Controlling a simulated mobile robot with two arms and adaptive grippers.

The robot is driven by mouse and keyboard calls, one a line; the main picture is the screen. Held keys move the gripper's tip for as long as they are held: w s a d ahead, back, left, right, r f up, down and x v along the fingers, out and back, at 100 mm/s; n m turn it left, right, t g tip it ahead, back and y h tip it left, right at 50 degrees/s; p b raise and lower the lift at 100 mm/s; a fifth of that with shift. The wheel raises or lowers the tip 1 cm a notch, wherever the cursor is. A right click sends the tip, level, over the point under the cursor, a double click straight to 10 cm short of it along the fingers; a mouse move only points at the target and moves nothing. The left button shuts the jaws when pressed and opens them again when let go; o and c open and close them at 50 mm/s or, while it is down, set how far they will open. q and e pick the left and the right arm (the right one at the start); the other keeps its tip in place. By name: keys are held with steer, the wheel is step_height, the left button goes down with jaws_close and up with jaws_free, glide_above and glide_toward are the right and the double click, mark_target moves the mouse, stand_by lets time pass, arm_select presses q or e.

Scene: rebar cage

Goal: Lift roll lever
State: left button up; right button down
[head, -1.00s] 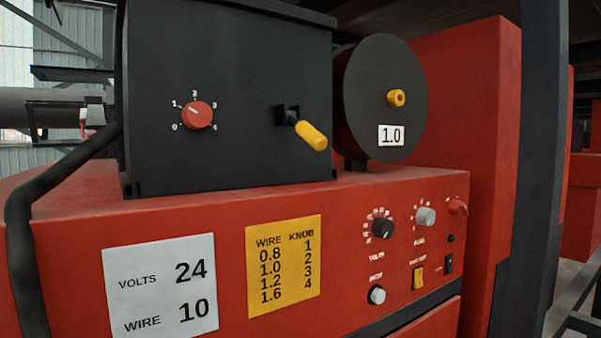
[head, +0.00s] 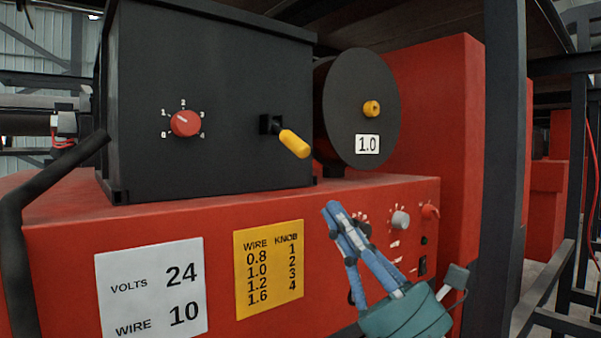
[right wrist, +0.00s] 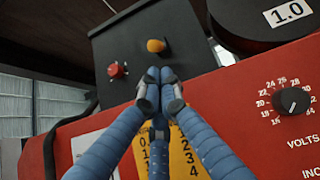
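The roll lever (head: 294,143) has a yellow handle on a black mount on the front of the black feeder box (head: 215,100). The handle slants down to the right in the head view. The lever also shows in the right wrist view (right wrist: 156,46), just past my fingertips. My right gripper (head: 333,208) is below and right of the lever in the head view, apart from it. Its blue fingers (right wrist: 160,76) are together with nothing between them. My left gripper is not in view.
A red knob (head: 186,123) sits left of the lever. A wire spool (head: 362,100) marked 1.0 stands to the right. The red welder cabinet (head: 60,235) lies below, with labels and dials. A dark post (head: 503,170) rises at the right.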

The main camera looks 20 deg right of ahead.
mark_target(288, 138)
steer(key=shift+w+f+n+g, duration=0.15)
steer(key=shift+w+n+g, duration=0.15)
steer(key=shift+w+n, duration=0.35)
steer(key=p+x, duration=0.4)
steer(key=x, duration=0.6)
steer(key=shift+w, duration=0.15)
steer(key=shift+d+h, duration=0.15)
steer(key=shift+h, duration=0.25)
